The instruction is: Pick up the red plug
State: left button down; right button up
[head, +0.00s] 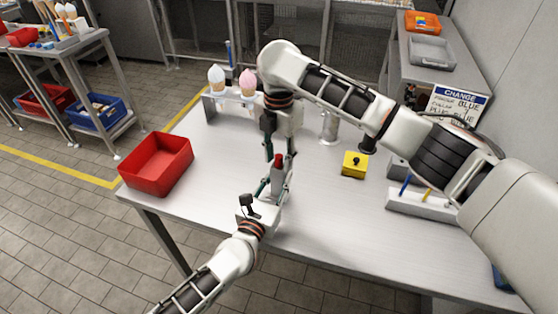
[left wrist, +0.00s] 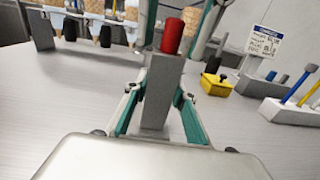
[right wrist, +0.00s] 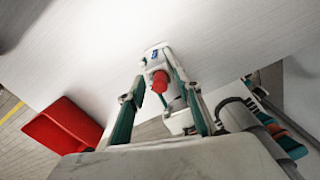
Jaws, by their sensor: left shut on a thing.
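The red plug (head: 278,160) sits upright in the top of a grey block (head: 278,181). In the left wrist view the plug (left wrist: 172,37) stands above the block (left wrist: 160,95), its lower end hidden inside. My left gripper (left wrist: 160,112) is shut on the block from the near side. My right gripper (head: 275,155) points down from above and is open, its fingers on either side of the plug. In the right wrist view the plug (right wrist: 160,81) lies between the green-padded fingers, with gaps visible on both sides.
A red bin (head: 157,163) stands at the table's left. A yellow block (head: 354,165) and a grey holder with blue and yellow tools (head: 420,201) are to the right. A rack with two ice-cream cones (head: 232,98) is behind. The front right table surface is clear.

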aim_at(279, 155)
jog(key=c, duration=0.8)
jog(key=shift+c, duration=0.2)
notch_tip(279, 155, up, 10)
jog(key=shift+r, duration=0.1)
pick_arm(q)
jog(key=c, duration=1.6)
grip_release()
